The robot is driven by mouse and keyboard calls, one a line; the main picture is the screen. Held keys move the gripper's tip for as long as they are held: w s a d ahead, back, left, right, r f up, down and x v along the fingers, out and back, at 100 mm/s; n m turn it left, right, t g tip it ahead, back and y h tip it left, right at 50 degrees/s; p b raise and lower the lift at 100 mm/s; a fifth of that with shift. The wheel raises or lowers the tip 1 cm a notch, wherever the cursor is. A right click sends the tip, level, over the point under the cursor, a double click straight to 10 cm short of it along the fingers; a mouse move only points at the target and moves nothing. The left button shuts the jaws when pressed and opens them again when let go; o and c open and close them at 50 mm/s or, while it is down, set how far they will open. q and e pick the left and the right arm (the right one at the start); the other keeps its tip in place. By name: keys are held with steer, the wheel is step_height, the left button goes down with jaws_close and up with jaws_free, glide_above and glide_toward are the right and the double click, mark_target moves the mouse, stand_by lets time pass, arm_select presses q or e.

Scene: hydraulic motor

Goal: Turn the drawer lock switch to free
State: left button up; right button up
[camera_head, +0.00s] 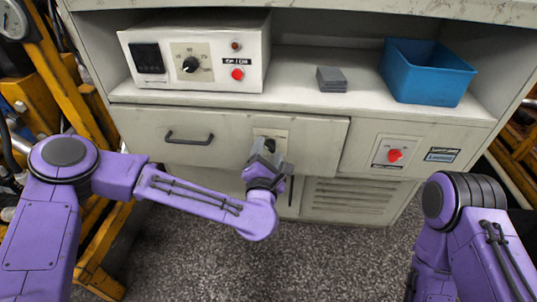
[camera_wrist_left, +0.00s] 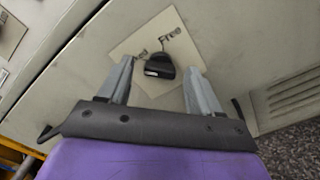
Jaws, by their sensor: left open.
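The drawer lock switch is a black knob (camera_wrist_left: 159,66) on a pale label plate (camera_wrist_left: 150,45) on the drawer front. The word "Free" shows on the plate in the left wrist view; a second word is partly hidden by the knob. In the head view the plate (camera_head: 270,136) shows just above my left gripper (camera_head: 266,150). In the left wrist view my left gripper (camera_wrist_left: 160,85) is open, with one finger on each side of the knob. I cannot tell whether the fingers touch it. My right gripper is not in view; only my right arm shows.
The drawer (camera_head: 225,135) is shut and has a dark handle (camera_head: 189,138) left of the switch. A control box (camera_head: 195,60), a grey block (camera_head: 331,79) and a blue bin (camera_head: 426,72) stand on the shelf above. A red knob (camera_head: 394,155) is on the right panel.

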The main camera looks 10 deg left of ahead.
arm_select(q)
steer(key=c, duration=1.1)
steer(key=shift+o, duration=0.3)
steer(key=m+p, duration=0.1)
steer(key=m, duration=0.1)
steer(key=m+p, duration=0.1)
steer(key=shift+r+m+p, duration=0.2)
steer(key=shift+m+p, duration=0.2)
steer(key=m+p, duration=0.2)
steer(key=m, duration=0.2)
steer(key=shift+m+p, duration=0.3)
steer(key=shift+p, duration=0.05)
steer(key=m+p, duration=0.2)
steer(key=m, duration=0.3)
steer(key=shift+p, duration=0.35)
steer(key=shift+f+m+p, duration=0.15)
steer(key=shift+m+p, duration=0.65)
steer(key=shift+m, duration=1.4)
